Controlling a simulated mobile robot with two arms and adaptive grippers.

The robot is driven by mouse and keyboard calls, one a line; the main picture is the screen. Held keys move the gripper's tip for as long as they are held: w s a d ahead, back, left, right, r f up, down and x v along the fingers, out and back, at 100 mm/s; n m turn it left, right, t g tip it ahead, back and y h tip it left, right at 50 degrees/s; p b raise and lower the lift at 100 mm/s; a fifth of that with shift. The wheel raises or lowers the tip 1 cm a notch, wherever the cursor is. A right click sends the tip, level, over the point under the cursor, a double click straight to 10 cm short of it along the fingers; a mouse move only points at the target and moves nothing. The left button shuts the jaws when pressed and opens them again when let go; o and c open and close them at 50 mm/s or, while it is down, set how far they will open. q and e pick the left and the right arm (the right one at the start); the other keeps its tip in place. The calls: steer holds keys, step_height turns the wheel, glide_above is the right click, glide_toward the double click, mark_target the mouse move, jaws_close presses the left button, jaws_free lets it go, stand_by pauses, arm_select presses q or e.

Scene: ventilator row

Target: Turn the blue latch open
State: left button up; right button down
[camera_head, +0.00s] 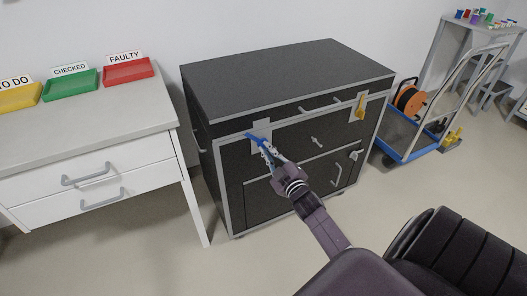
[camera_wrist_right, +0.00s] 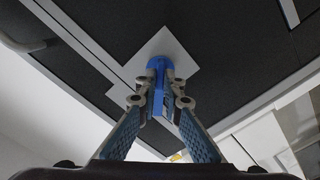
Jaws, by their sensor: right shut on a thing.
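The blue latch (camera_head: 250,135) is on a pale plate at the upper left of the black case's front. In the head view its visible part slants down to the right, into my gripper. My right gripper (camera_head: 265,148) reaches up to it from the lower right and is shut on it. In the right wrist view, the fingers of my right gripper (camera_wrist_right: 160,102) close on both sides of the blue latch (camera_wrist_right: 159,63), hiding its lower end. My left gripper is not in view.
The black case (camera_head: 270,75) has grey edges, a yellow latch (camera_head: 361,105) at upper right and several handles. A white drawer table (camera_head: 95,130) with yellow, green and red trays stands left. A blue trolley (camera_head: 405,135) with an orange reel (camera_head: 408,100) stands right.

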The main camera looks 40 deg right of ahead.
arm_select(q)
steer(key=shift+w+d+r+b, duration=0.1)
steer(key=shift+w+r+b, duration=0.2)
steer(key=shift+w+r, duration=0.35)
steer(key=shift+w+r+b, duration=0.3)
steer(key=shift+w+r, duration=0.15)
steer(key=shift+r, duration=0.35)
arm_select(e)
steer(key=shift+a+f+n, duration=0.1)
steer(key=shift+n, duration=2.2)
steer(key=shift+f+n, duration=0.1)
steer(key=shift+n, duration=2.2)
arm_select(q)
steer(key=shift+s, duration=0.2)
arm_select(e)
steer(key=c, duration=2.1)
jaws_free()
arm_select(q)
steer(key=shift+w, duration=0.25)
arm_select(e)
steer(key=v, duration=1.2)
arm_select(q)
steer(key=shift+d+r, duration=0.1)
